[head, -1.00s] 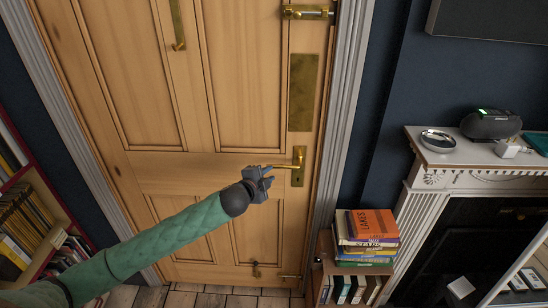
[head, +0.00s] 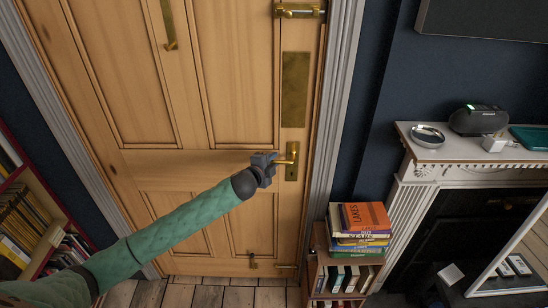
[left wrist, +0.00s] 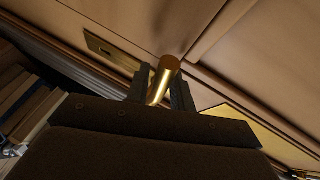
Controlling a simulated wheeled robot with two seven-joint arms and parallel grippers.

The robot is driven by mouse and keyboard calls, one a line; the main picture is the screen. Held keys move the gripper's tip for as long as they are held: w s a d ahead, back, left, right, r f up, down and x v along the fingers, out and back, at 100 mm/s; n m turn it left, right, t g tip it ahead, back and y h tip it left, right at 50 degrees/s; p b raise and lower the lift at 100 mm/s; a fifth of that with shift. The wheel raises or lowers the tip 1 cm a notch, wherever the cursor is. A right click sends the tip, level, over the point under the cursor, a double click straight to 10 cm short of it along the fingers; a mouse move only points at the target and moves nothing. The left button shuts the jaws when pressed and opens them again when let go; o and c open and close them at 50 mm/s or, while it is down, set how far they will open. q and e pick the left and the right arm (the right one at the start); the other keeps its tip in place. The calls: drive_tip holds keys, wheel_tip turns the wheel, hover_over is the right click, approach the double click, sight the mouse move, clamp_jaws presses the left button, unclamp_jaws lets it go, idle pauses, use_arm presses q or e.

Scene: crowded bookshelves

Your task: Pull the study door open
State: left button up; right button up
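The study door (head: 215,90) is a pale wooden panelled door, and it looks closed in its frame. Its brass lever handle (head: 291,152) is at the right edge, over a brass keyhole plate (head: 291,172). My left gripper (head: 270,162) is at the free end of the lever. In the left wrist view the brass handle (left wrist: 161,82) sits between the two dark fingers (left wrist: 160,92), which lie close against both its sides. The inner contact faces are hidden. My right gripper is not in view.
White door frame (head: 335,110) runs close right of the handle. A small bookcase with a book stack (head: 360,220) stands right of the door, beside a white fireplace (head: 425,165). A bookshelf (head: 35,220) is at left. Wooden floor (head: 215,293) shows below the door.

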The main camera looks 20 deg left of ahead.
use_arm(q)
drive_tip(key=shift+w+d+f, duration=0.1)
drive_tip(key=shift+w+f, duration=0.1)
drive_tip(key=shift+w, duration=0.3)
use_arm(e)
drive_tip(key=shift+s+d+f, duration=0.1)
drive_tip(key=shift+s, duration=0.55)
use_arm(q)
clamp_jaws()
drive_tip(key=shift+f, duration=0.1)
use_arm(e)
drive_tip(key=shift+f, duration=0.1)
